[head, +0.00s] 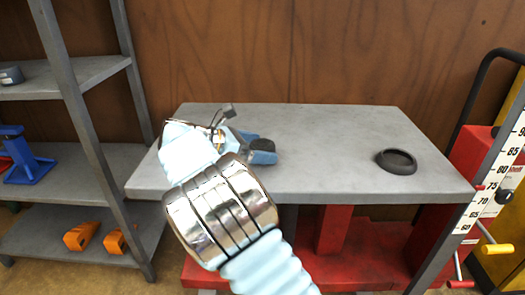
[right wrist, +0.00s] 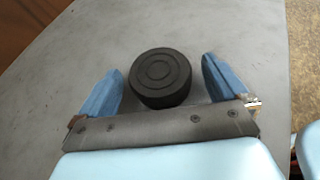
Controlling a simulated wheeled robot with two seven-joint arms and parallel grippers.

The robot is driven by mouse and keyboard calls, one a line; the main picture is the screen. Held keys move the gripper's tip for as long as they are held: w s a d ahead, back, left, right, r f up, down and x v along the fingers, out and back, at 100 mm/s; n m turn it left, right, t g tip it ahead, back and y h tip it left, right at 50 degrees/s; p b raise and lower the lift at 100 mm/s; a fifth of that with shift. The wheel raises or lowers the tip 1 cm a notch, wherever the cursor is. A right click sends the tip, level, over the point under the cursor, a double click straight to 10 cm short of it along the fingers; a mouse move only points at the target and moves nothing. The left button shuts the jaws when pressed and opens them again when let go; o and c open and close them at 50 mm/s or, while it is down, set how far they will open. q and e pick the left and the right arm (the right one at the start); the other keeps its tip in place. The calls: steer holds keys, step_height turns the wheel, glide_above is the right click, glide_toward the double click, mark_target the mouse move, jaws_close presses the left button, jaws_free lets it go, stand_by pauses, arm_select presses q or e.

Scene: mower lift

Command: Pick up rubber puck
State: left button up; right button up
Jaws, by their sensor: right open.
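The rubber puck (head: 396,161) is a dark, round, flat disc with a ringed top. It lies on the right part of the grey table (head: 330,120). My right gripper (head: 262,147) is over the left-middle part of the table, with its blue fingers pointing right and the puck some way beyond them. In the right wrist view, the puck (right wrist: 160,78) shows between the two spread fingers of the right gripper (right wrist: 162,65), and they do not appear to touch it. The right gripper is open and empty. My left gripper is not in view.
Grey shelves (head: 80,75) at the left hold a blue stand (head: 25,158) and orange items (head: 82,236). A red post with a white height scale (head: 488,185) and yellow handle (head: 497,248) stands at the right. A wooden wall backs the table. The tabletop around the puck is clear.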

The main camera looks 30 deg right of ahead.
steer(key=c, duration=1.2)
